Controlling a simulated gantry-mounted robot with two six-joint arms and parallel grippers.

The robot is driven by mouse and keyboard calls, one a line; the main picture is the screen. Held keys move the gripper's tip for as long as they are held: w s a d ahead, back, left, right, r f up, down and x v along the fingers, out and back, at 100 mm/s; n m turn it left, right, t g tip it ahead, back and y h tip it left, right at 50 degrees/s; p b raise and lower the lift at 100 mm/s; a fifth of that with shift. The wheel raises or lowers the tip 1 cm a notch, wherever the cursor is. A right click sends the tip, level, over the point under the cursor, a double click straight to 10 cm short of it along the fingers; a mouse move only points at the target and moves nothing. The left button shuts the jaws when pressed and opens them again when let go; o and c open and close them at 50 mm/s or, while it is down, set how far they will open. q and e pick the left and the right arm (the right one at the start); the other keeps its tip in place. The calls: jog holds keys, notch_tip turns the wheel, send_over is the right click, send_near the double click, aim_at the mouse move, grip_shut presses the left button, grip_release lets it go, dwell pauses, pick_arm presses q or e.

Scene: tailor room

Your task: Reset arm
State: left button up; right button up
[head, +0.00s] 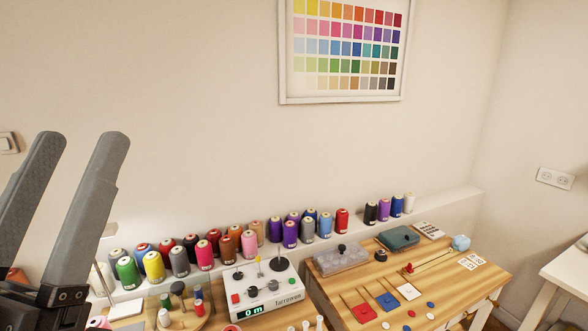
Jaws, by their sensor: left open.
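My left gripper (78,168) stands large at the left edge of the head view. Its two grey fingers point up and lean right, with a gap between them. Nothing is held between the fingertips, and only the bare wall is behind them. The gripper is raised in front of the left end of the thread row and hides part of that corner. My right gripper does not show.
Thread cones (205,255) line a ledge along the wall. A white winding machine (264,293) reads "0 m". Right of it, a wooden table (452,293) holds a clear box (341,259), a teal case (398,238) and coloured squares. A colour chart (345,50) hangs above.

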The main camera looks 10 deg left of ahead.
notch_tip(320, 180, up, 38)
jog(key=p, duration=3.8)
